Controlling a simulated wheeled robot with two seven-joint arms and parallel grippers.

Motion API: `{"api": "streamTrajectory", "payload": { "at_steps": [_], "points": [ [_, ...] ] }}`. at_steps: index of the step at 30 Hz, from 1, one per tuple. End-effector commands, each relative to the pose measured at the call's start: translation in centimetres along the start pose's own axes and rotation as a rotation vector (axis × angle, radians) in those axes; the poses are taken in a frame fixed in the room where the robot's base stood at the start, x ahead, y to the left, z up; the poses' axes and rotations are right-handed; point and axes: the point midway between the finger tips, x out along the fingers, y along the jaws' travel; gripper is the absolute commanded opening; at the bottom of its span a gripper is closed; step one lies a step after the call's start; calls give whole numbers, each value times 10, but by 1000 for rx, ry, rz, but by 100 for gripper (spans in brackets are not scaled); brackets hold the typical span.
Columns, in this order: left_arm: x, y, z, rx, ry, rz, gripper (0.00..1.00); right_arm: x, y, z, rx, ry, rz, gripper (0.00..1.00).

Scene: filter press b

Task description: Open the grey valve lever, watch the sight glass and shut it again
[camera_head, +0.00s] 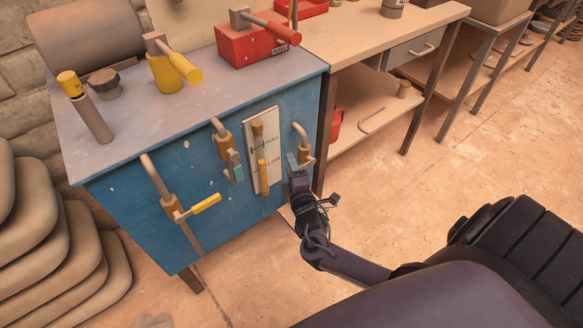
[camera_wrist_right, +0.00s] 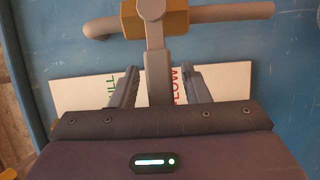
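The grey valve lever (camera_wrist_right: 158,75) hangs from a brass valve body (camera_wrist_right: 160,18) on a grey pipe in the right wrist view. In the head view that brass valve (camera_head: 306,154) is at the right of the blue cabinet front, and my gripper largely hides its lever. My right gripper (camera_wrist_right: 160,88) is open, one dark finger on each side of the lever, with gaps showing. It also shows in the head view (camera_head: 297,165). The sight glass (camera_head: 257,145) is on a white plate marked FULL and LOW, left of my gripper. Its liquid level is too small to tell. My left gripper is not in view.
A valve with a yellow lever (camera_head: 206,203) and one with a teal handle (camera_head: 237,173) stick out left of the plate. A red box (camera_head: 250,45) stands on the cabinet top. Stacked sacks (camera_head: 70,250) lie at left. The floor at right is clear.

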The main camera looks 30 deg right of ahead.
Motion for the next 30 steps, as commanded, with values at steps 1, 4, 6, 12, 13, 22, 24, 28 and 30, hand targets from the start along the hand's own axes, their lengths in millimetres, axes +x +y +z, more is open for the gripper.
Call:
{"api": "streamTrajectory", "payload": {
  "at_steps": [1,4,6,12,13,22,24,28,30],
  "points": [
    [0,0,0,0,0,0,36,0,0,0,0,0,0,42],
    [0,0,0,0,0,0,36,0,0,0,-1,0,0,42],
    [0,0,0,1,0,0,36,0,0,0,-1,0,0,42],
    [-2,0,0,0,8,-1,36,-17,0,0,-2,1,-2,42],
    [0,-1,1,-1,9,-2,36,-22,0,0,-2,1,-2,42],
    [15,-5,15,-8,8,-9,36,-69,0,0,0,1,-1,42],
    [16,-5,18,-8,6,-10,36,-75,0,0,-1,0,-1,42],
    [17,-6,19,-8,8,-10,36,-78,0,0,0,0,0,42],
    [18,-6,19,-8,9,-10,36,-78,0,0,0,0,0,42]
  ]
}}
